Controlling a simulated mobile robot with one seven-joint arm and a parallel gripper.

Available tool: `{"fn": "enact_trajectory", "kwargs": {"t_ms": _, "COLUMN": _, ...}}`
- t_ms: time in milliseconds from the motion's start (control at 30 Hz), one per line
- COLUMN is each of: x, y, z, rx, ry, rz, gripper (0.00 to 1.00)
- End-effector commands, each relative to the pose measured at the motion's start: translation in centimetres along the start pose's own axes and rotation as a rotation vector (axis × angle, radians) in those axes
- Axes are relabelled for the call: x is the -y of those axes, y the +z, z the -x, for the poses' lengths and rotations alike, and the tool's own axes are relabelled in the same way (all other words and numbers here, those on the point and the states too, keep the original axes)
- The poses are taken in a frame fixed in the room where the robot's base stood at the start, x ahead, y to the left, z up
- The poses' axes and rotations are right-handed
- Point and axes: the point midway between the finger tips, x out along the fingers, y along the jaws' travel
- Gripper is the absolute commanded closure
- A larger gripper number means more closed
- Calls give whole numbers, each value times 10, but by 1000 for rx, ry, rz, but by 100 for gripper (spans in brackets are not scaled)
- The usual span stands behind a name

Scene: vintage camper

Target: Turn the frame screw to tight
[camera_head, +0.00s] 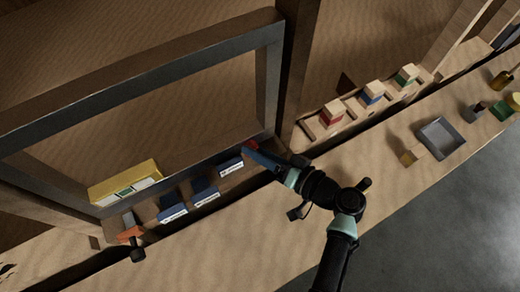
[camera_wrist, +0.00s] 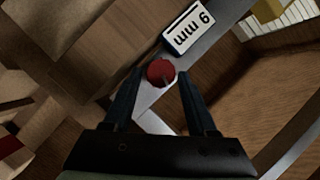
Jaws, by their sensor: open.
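The frame screw appears as a round red knob (camera_wrist: 160,72) on the grey metal frame strip in the wrist view, with a small mark on its lower right side. In the head view the red knob (camera_head: 252,145) shows partly at the lower right corner of the grey frame (camera_head: 150,87). My gripper (camera_wrist: 160,75) is open, its two dark fingers on either side of the knob with gaps visible. Whether the fingertips are level with the knob is hard to tell. In the head view my gripper (camera_head: 255,152) reaches this corner and partly hides it.
A blue block with a "6 mm" label (camera_wrist: 188,30) sits close beside the knob. Several blue labelled blocks (camera_head: 206,193) line the frame's lower edge. A yellow level-like bar (camera_head: 125,183) lies left. Coloured blocks (camera_head: 332,113) and a grey tray (camera_head: 440,138) are right.

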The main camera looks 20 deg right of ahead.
Motion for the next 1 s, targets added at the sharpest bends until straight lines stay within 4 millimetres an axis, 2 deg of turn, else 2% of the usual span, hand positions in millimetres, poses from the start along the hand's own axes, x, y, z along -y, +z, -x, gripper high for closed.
{"fn": "enact_trajectory", "kwargs": {"t_ms": 100, "x": 0, "y": 0, "z": 0, "rx": 0, "ry": 0, "rz": 0, "gripper": 44}}
{"fn": "enact_trajectory", "kwargs": {"t_ms": 400, "x": 0, "y": 0, "z": 0, "rx": 0, "ry": 0, "rz": 0, "gripper": 98}}
{"fn": "enact_trajectory", "kwargs": {"t_ms": 567, "x": -1, "y": 0, "z": 0, "rx": -2, "ry": -5, "rz": -10, "gripper": 100}}
{"fn": "enact_trajectory", "kwargs": {"t_ms": 833, "x": -6, "y": 2, "z": -1, "rx": -14, "ry": -97, "rz": -199, "gripper": 100}}
{"fn": "enact_trajectory", "kwargs": {"t_ms": 1000, "x": -4, "y": 0, "z": 0, "rx": -15, "ry": -117, "rz": -239, "gripper": 100}}
